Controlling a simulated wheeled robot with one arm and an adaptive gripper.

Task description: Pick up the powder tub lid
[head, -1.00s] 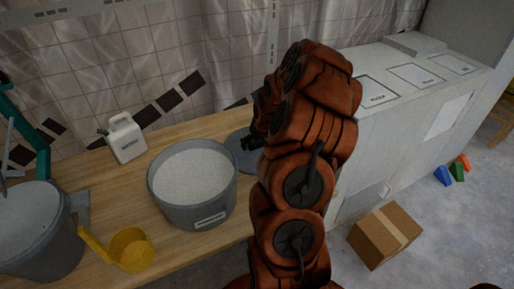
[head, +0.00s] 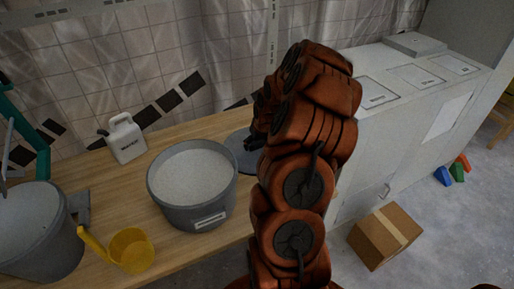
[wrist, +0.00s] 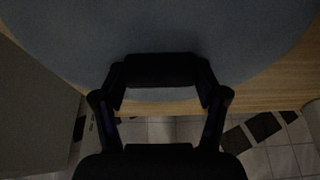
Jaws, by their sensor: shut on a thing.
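The powder tub lid (head: 238,150) is a flat blue-grey disc at the worktop, just right of the tub; my arm hides its right part. In the wrist view the lid (wrist: 150,28) fills the upper half. My gripper (wrist: 160,72) is shut at the lid, its two fingers on either side of a dark bar that looks like the lid's handle. In the head view my gripper (head: 252,143) shows only as a dark tip over the lid. The grey powder tub (head: 200,214) stands open, full of white powder.
A yellow scoop (head: 131,250), a larger grey bucket (head: 45,240) and a white jug (head: 125,138) stand on the wooden worktop (head: 100,178). A pale cabinet (head: 410,130) is at right. A cardboard box (head: 384,236) and coloured blocks (head: 457,171) are on the floor.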

